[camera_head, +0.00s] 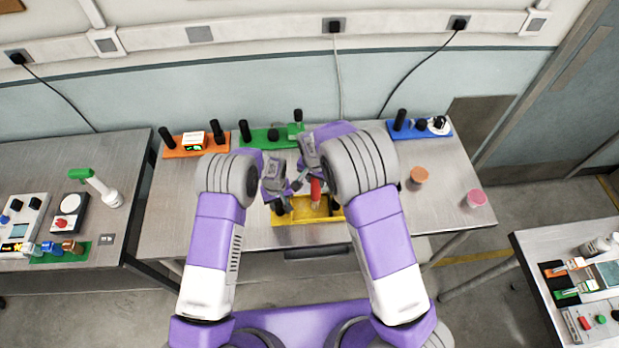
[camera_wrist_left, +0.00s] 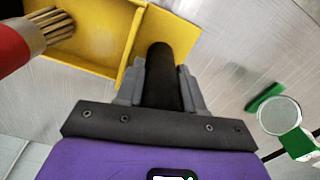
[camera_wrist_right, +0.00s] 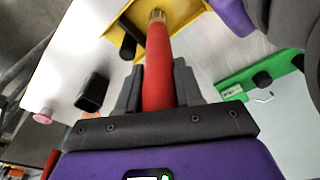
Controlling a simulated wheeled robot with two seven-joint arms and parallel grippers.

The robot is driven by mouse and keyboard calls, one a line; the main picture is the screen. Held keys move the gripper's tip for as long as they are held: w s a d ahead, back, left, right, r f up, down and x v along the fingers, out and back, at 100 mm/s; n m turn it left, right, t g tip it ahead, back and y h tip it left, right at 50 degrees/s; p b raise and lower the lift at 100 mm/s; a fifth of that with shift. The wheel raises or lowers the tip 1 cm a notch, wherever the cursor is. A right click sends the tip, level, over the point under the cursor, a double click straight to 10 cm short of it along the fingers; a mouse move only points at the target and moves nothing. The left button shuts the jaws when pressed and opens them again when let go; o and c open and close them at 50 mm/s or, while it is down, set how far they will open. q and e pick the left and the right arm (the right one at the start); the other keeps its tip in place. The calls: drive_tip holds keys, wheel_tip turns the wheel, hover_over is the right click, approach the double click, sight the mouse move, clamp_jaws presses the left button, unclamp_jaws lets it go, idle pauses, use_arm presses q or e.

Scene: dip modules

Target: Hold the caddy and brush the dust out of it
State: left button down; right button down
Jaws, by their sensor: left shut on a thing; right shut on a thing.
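The yellow caddy (camera_head: 300,216) sits near the front edge of the middle table, with black posts at its ends. My left gripper (camera_head: 277,200) is shut on the caddy's left black post, which shows between the fingers in the left wrist view (camera_wrist_left: 162,75). My right gripper (camera_head: 311,178) is shut on the red handle of the brush (camera_wrist_right: 158,75). The brush's pale bristles point down at the caddy's inside, as the left wrist view shows (camera_wrist_left: 48,28). I cannot tell whether they touch its floor. No dust is clearly visible; the grippers hide part of the caddy.
An orange caddy (camera_head: 180,152), a green caddy (camera_head: 258,142) and a blue caddy (camera_head: 407,134) stand along the back of the table. An orange-topped cup (camera_head: 419,175) and a pink-topped cup (camera_head: 475,199) stand at the right. The table's front left is clear.

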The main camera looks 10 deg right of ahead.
drive_tip(key=shift+d, duration=0.9)
drive_tip(key=shift+r, duration=0.1)
wheel_tip(320, 180, up, 7)
idle(0.4)
drive_tip(key=c, duration=1.3)
unclamp_jaws()
drive_tip(key=shift+f, duration=0.2)
clamp_jaws()
